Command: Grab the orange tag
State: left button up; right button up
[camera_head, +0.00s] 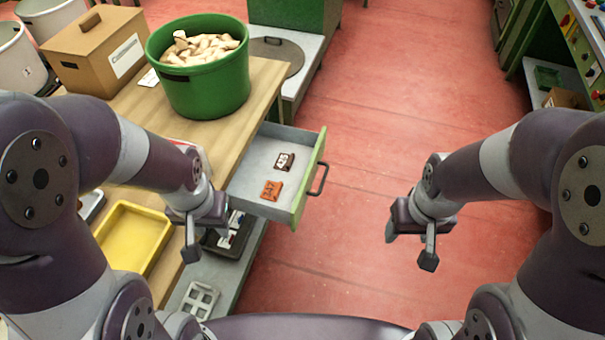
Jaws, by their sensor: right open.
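The orange tag (271,190), marked with a number, lies flat in the open drawer (257,153), near its front left. A dark brown tag (284,161) with a white number plate lies behind it in the same drawer. My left gripper (205,240) is left of the drawer and lower in the picture, apart from the tag; its fingers look spread and hold nothing visible. My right gripper (410,246) is open and empty over the red floor, right of the drawer.
A green bucket (205,90) of corks and a cardboard box (90,55) stand on the wooden table (150,110). A yellow tray (130,240) lies at lower left. The drawer handle (319,180) sticks out to the right. The red floor (400,100) is clear.

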aim_at(271, 190)
jog(key=i+l, duration=0.2)
jog(key=i+l+u, duration=0.15)
jog(key=u, duration=0.25)
jog(key=i+l+u, duration=0.1)
jog(key=l+u, duration=0.25)
jog(key=i+l+u, duration=0.1)
jog(key=u, duration=0.3)
jog(key=l+u, duration=0.35)
jog(key=u, duration=0.35)
